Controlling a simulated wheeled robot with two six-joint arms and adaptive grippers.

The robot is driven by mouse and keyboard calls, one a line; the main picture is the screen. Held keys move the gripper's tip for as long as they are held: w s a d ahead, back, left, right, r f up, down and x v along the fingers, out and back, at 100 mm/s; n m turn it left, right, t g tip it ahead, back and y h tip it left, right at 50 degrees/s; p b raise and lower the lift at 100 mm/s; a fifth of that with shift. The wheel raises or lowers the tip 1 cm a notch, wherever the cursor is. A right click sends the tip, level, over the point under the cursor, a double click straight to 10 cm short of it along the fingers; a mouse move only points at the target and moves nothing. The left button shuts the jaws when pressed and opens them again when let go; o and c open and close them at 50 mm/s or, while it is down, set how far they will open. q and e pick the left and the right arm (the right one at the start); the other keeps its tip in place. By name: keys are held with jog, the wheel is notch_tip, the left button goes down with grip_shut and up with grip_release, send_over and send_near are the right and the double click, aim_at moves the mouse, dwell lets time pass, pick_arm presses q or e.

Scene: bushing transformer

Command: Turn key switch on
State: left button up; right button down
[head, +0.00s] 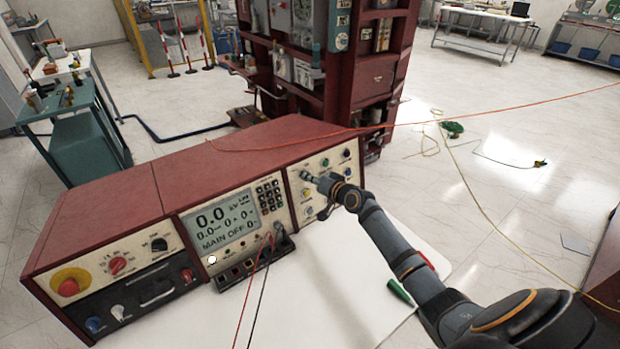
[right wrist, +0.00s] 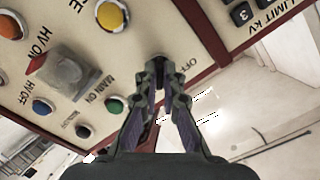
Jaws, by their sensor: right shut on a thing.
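The red control unit (head: 170,190) lies across the white table, and its display (head: 222,217) reads "MAIN OFF". The key switch (right wrist: 157,57) is on the cream panel at the unit's right end, near the printed "OFF" and "MAIN ON". My right gripper (head: 322,183) reaches this panel from the right; in the right wrist view its fingertips (right wrist: 160,78) are closed on the key switch, which they partly hide. The key's exact angle cannot be told. My left gripper is not in view.
Beside the key switch are a green button (right wrist: 116,105), a yellow button (right wrist: 111,15) and a red-topped switch (right wrist: 62,74). Red and black leads (head: 252,300) hang from the unit's front. A green object (head: 399,291) lies on the white table (head: 330,300) near my right arm.

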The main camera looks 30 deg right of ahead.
jog(key=shift+m, duration=0.3)
dwell(0.4)
jog(key=c, duration=1.5)
grip_release()
jog(key=v, duration=0.7)
jog(key=shift+s, duration=0.25)
